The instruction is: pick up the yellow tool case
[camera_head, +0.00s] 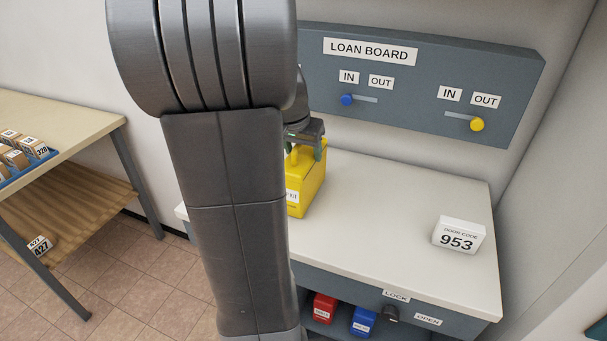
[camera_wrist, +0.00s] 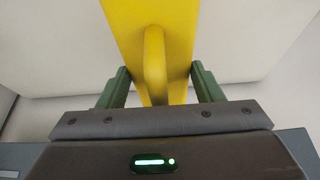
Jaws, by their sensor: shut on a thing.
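The yellow tool case (camera_head: 309,188) stands on the white counter, partly hidden behind my arm in the head view. It has a white label on its front and a handle on top. My gripper (camera_head: 305,146) is above it, shut on its handle. In the wrist view the yellow case (camera_wrist: 118,22) lies below, with its raised handle (camera_wrist: 154,65) running between the two green fingers of my gripper (camera_wrist: 158,90). I cannot tell whether the case touches the counter or is slightly above it.
The loan board (camera_head: 420,85) is on the wall behind, with a blue knob left and a yellow knob right. Red (camera_head: 320,308) and blue (camera_head: 363,321) cases sit underneath.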

